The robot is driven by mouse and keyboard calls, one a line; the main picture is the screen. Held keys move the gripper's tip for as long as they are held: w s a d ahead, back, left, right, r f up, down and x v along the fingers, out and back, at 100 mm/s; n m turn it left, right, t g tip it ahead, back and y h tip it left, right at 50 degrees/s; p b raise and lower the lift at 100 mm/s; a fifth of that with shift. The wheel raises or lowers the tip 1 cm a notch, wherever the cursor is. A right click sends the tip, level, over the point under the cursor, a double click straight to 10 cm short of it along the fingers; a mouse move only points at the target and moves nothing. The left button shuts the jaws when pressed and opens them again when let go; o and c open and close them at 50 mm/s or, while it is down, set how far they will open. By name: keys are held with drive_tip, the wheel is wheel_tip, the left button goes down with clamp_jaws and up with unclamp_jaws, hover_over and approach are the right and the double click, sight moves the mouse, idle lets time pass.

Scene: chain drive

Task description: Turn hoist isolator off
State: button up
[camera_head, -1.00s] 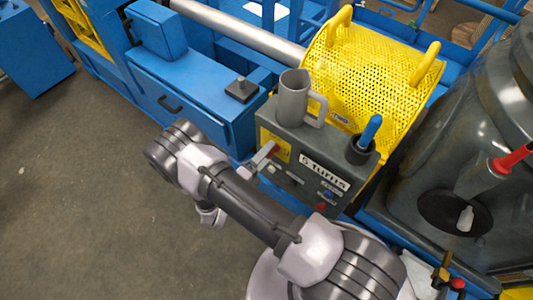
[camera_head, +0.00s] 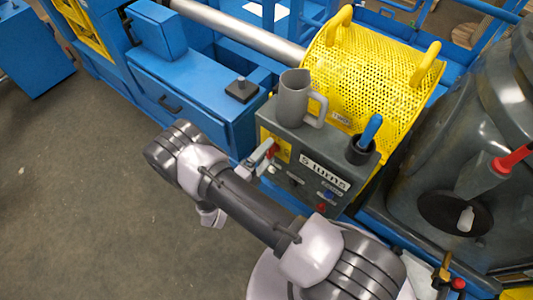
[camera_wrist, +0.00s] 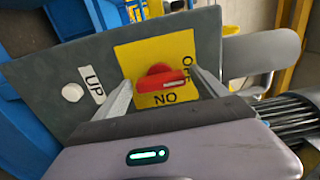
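The hoist isolator is a red rotary handle (camera_wrist: 160,78) on a yellow plate (camera_wrist: 143,53) on the grey control box (camera_head: 350,192). In the wrist view its bar lies nearly level, with a pale mark toward its right end. The word OFF is beside that right end, and ON is below the handle, upside down. My gripper (camera_wrist: 163,92) is open, with one finger on each side of the handle and visible gaps. In the head view my gripper (camera_head: 265,154) is at the box's left front, by the yellow plate.
A grey mug (camera_head: 293,97) and a dark cup (camera_head: 360,152) with a blue-handled item stand on the box. A yellow perforated guard (camera_head: 365,75) is behind it. A white button (camera_wrist: 72,92) labelled UP is left of the plate. The floor at left is clear.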

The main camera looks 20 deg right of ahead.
drive_tip(key=p+v, duration=0.3)
drive_tip(key=v, duration=1.4)
drive_tip(key=shift+s+a, duration=0.15)
